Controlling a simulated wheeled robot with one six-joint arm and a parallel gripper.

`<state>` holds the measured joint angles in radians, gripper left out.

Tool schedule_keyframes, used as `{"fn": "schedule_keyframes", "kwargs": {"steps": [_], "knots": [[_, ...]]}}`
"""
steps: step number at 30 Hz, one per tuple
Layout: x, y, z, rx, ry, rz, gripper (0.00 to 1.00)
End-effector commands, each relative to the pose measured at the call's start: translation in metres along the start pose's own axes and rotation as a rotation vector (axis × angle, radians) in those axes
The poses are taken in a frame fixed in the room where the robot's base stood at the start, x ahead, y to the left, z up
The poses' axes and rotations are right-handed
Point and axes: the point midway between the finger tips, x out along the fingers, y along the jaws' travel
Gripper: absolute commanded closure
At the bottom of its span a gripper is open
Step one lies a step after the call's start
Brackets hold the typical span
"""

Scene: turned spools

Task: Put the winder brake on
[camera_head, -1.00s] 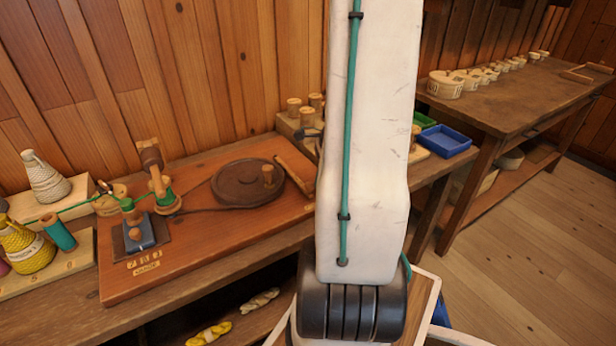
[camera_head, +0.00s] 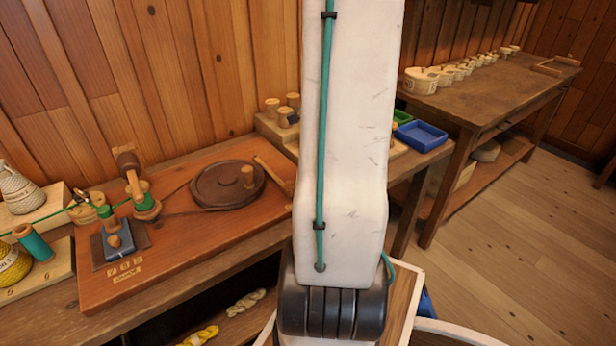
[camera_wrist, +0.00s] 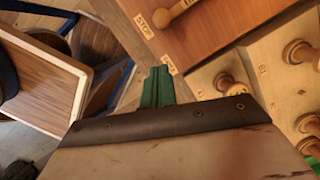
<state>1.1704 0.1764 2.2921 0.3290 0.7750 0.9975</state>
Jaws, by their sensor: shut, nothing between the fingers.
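The winder board (camera_head: 190,255) lies on the bench at left, with a dark wheel (camera_head: 226,186) carrying a wooden knob. A wooden lever (camera_head: 273,176) lies near the board's right end. In the wrist view a wooden lever (camera_wrist: 178,12), apparently the brake, shows partly at the top edge, beside a "STOP" label (camera_wrist: 143,25). A second label (camera_wrist: 170,66) is too small to read surely. My gripper (camera_wrist: 158,88) shows green fingers, shut and empty, near the board's corner and apart from the lever. In the head view my arm hides the gripper.
Wooden pegs (camera_wrist: 298,53) stand on a pale board right of my fingers in the wrist view. A blue tray (camera_head: 420,136) sits on the bench's right end. A side table (camera_head: 470,95) holds several pale containers. Open floor (camera_head: 530,250) lies at right.

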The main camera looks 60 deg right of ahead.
Motion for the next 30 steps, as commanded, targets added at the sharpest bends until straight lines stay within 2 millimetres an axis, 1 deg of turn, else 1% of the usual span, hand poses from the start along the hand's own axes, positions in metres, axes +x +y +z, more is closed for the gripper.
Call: {"fn": "schedule_keyframes", "kwargs": {"steps": [1,3,6,10,15,30], "knots": [[-0.013,0.000,-0.003,0.005,0.003,-0.005,1.00],[-0.026,-0.001,-0.004,0.007,0.002,-0.005,1.00],[-0.042,0.000,-0.004,0.008,0.002,-0.005,1.00],[-0.053,0.000,-0.003,0.005,0.002,-0.002,1.00],[-0.058,0.001,-0.002,0.004,0.002,0.000,1.00],[-0.057,0.001,-0.002,0.003,0.002,0.000,1.00]]}}
